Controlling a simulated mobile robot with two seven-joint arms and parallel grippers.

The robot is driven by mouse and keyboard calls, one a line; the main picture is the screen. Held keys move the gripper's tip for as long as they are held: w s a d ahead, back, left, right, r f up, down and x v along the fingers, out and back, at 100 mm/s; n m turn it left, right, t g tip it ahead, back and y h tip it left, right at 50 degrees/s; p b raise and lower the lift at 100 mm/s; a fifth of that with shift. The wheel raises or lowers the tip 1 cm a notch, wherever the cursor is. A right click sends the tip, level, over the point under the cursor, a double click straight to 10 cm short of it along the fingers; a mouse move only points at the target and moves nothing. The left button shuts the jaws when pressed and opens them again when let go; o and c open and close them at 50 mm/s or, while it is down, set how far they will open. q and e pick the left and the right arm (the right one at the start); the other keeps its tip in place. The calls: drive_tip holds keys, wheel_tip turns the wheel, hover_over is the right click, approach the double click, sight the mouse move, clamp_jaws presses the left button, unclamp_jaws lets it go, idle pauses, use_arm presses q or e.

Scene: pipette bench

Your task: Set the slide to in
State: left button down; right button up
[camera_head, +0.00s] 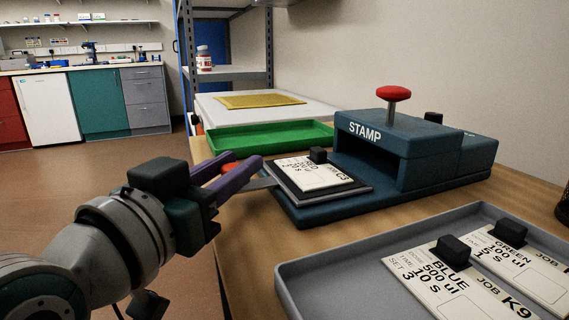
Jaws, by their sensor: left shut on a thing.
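The stamp machine (385,142) is a dark blue block with the word STAMP, a red knob (397,92) on top and an opening facing left. Its slide (360,190) is a dark flat plate, out in front of the opening on the blue base. A white card (305,176) with a black block on it lies on the slide. My left gripper (255,172), with purple fingers, is at the slide's left side, shut on its pale tab (263,184). The fingers partly hide the tab. My right gripper is not in view.
A grey tray (295,268) with job cards and black blocks stands at the front right. The wooden table's left edge is near my arm.

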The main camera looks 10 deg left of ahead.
sight(265, 182)
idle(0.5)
use_arm(q)
drive_tip(key=w+d, duration=0.1)
drive_tip(key=d, duration=0.1)
drive_tip(key=shift+w+d+p, duration=0.35)
drive_tip(key=shift+w, duration=0.05)
drive_tip(key=shift+w+d, duration=0.2)
drive_tip(key=shift+d, duration=0.1)
drive_tip(key=shift+a, duration=0.1)
drive_tip(key=c, duration=0.6)
unclamp_jaws()
drive_tip(key=shift+s, duration=0.15)
